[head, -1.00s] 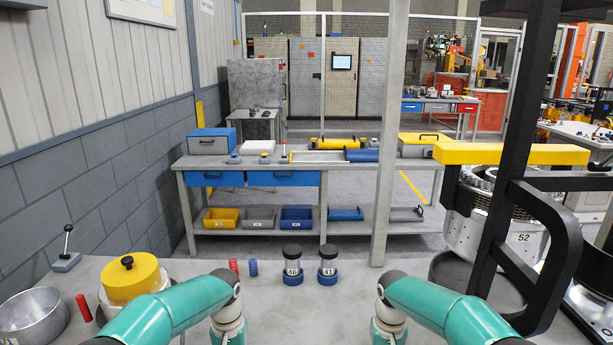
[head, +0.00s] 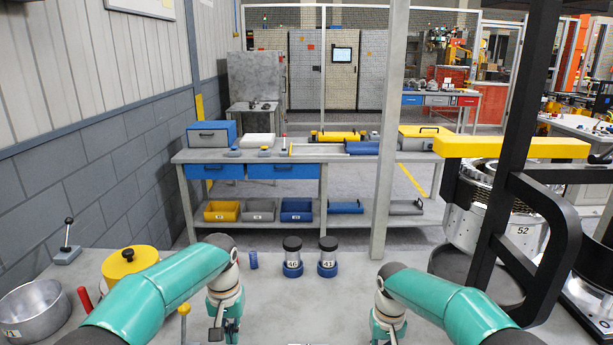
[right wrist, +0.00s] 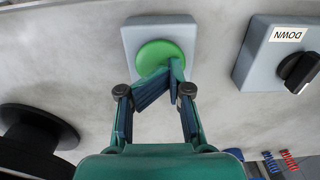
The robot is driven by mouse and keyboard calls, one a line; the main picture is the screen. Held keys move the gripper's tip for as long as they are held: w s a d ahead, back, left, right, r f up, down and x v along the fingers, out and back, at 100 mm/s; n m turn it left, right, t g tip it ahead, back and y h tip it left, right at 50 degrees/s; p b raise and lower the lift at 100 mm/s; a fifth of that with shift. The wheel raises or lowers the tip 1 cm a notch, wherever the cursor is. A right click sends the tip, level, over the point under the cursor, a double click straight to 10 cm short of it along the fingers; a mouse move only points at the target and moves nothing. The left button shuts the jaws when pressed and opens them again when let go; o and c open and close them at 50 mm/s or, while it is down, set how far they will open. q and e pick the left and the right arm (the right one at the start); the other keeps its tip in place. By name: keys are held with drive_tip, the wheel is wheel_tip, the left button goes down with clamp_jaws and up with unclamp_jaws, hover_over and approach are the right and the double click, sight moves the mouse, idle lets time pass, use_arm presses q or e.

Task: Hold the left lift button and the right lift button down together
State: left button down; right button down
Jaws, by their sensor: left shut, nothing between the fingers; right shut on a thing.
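A green round button (right wrist: 158,57) on a grey box (right wrist: 138,32) shows in the right wrist view. My right gripper (right wrist: 167,77) has its fingertips together at the lower edge of this button and is shut on it. How far the button is pressed I cannot tell. In the head view my left gripper (head: 223,335) points down over the near part of the bench, shut with nothing between the fingers. No second green button shows; the bench below my left gripper is cut off or hidden. My right gripper's tips are out of the head view.
A grey box marked DOWN (right wrist: 254,61) with a black knob (right wrist: 300,71) is right of the green button. A yellow-knobbed lever (head: 184,310) stands beside my left gripper. Two black-capped jars (head: 292,257) stand farther back. A black frame with a yellow bar (head: 510,148) is right.

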use_arm(q)
drive_tip(key=shift+w, duration=0.1)
use_arm(e)
drive_tip(key=shift+r, duration=3.45)
use_arm(q)
drive_tip(key=shift+f, duration=0.1)
